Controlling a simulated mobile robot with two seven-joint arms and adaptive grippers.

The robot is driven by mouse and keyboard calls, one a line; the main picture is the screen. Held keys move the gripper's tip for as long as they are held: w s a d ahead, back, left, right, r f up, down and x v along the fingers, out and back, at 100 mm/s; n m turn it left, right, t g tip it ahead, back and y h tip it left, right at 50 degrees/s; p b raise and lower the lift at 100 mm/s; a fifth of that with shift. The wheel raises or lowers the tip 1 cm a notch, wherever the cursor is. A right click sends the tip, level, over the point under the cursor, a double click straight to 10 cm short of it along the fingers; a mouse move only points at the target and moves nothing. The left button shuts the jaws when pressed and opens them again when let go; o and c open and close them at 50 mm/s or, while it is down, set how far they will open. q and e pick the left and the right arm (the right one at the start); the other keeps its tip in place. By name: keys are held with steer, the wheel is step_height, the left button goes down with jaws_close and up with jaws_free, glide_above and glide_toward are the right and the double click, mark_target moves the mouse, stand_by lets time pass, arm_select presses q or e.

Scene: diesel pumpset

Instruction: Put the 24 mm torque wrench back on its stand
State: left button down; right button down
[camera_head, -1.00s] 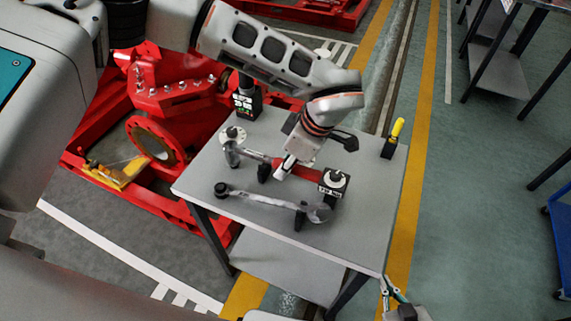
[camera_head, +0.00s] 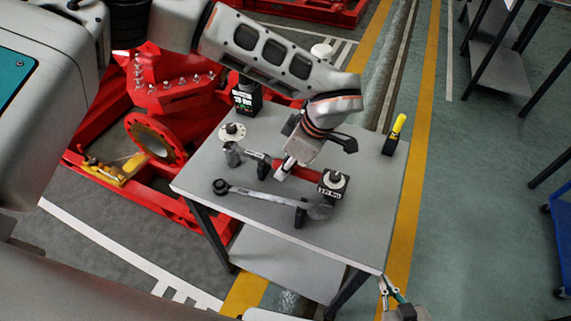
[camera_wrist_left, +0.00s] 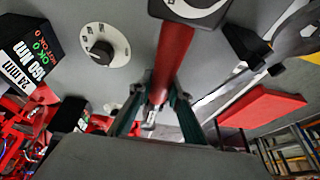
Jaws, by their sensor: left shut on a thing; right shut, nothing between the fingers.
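My left gripper (camera_head: 282,172) is shut on the red handle from above; the handle also shows between the teal fingers in the left wrist view (camera_wrist_left: 174,52). A black stand post (camera_head: 264,170) is close under the shaft; I cannot tell whether the wrench touches it. A box (camera_head: 246,97) marked 24 MM in the wrist view (camera_wrist_left: 30,62) stands behind. My right gripper (camera_head: 392,291) is shut and empty at the lower right.
A white dial (camera_head: 232,132) is near the wrench's head. A yellow-handled tool (camera_head: 398,127) stands at the right. The table (camera_head: 365,215) is bare at front right.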

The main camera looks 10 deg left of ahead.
arm_select(q)
steer(key=c, duration=1.8)
jaws_free()
steer(key=shift+f, duration=0.1)
steer(key=v, duration=1.2)
